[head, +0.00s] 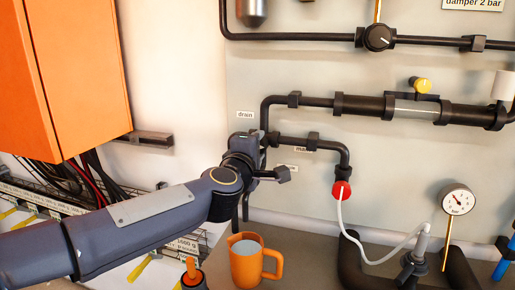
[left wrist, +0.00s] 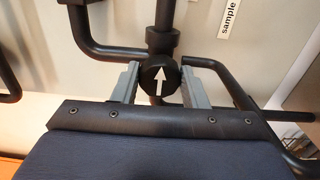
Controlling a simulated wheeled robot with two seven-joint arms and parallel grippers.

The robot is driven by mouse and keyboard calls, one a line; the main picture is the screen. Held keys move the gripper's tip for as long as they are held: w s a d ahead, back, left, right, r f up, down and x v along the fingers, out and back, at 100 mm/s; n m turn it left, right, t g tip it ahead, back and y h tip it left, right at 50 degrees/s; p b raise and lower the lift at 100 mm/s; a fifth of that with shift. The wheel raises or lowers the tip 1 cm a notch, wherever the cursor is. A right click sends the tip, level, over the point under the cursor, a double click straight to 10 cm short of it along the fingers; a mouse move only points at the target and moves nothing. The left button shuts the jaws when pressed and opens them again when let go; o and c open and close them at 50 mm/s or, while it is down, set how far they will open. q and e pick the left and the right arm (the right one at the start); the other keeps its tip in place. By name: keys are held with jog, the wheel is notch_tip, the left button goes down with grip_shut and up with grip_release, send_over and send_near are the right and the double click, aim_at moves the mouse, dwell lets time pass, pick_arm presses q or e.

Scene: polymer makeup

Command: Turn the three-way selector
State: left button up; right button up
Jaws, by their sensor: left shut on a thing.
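The three-way selector is a round black knob (left wrist: 158,86) with a white arrow, seen in the left wrist view. Its arrow points up in that picture, along the thick vertical pipe. My left gripper (left wrist: 158,82) has one grey finger on each side of the knob and is shut on it. In the head view my left gripper (head: 259,145) is at the black pipes on the wall, by the "drain" label (head: 245,114), and hides the knob. My right gripper is not in view.
A "sample" label (left wrist: 229,18) is beside the pipes. An orange mug (head: 247,262) stands below my left arm. A red fitting (head: 341,190) with a white hose is to the right, near a gauge (head: 457,200).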

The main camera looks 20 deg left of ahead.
pick_arm(q)
jog(key=o, duration=1)
jog(key=shift+c, duration=0.2)
jog(key=shift+s+a, duration=0.15)
jog(key=shift+s, duration=3.8)
jog(key=shift+s+m+p, duration=0.1)
jog(key=shift+m+p, duration=0.2)
jog(key=shift+p, duration=0.05)
jog(key=s+a+f+m+g+h+p, duration=0.1)
jog(key=s+f+m+g+p, duration=0.2)
jog(key=s+f+m+g, duration=0.3)
jog(key=s+a+f+m+g+h+p, duration=0.2)
jog(key=s+f+m, duration=0.7)
jog(key=s, duration=1.1)
notch_tip(320, 180, down, 4)
jog(key=g+p, duration=0.2)
jog(key=g, duration=0.2)
jog(key=shift+s+a+m, duration=0.2)
jog(key=shift+a+m, duration=0.05)
jog(key=shift+m, duration=0.05)
